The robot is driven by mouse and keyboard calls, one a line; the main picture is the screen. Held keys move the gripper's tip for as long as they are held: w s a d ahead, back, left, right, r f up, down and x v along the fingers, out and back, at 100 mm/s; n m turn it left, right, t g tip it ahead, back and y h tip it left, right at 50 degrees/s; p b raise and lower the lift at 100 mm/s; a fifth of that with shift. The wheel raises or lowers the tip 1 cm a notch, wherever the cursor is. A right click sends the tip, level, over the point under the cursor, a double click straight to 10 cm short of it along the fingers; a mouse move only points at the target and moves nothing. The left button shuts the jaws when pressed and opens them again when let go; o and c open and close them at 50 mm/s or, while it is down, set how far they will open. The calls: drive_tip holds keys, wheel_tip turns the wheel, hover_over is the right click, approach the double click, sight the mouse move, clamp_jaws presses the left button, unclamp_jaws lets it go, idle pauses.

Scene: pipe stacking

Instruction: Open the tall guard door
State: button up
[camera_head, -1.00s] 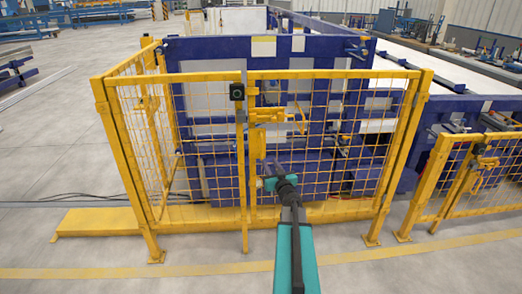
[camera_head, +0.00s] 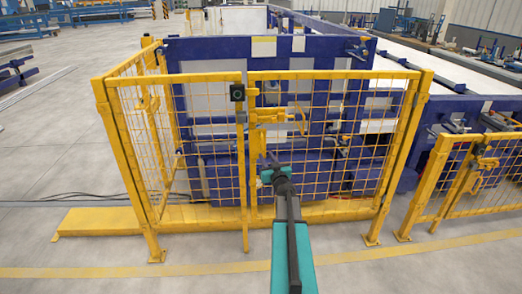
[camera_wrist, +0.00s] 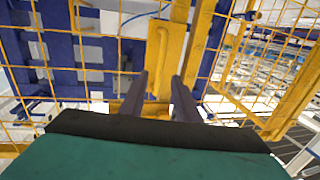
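The tall guard door (camera_head: 330,75) is a yellow mesh panel in the fence and looks shut in the head view. Its yellow latch and handle assembly (camera_head: 266,117) is at the panel's left edge, beside a yellow post. My gripper (camera_head: 270,161) is just below this assembly, in front of the mesh. In the wrist view, the two dark fingers of my gripper (camera_wrist: 160,80) are apart. A yellow upright handle (camera_wrist: 158,52) lines up with the gap between them. I cannot tell whether they touch it.
A black box with a round button (camera_head: 237,92) is on the post left of the latch. Blue machinery (camera_head: 210,48) stands behind the mesh. A lower yellow gate (camera_head: 442,160) is at the right. The grey floor in front (camera_head: 190,257) is clear.

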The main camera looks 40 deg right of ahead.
sight(262, 149)
drive_tip(key=shift+p+x, duration=0.6)
drive_tip(key=shift+x, duration=3.4)
clamp_jaws()
drive_tip(key=shift+a, duration=0.3)
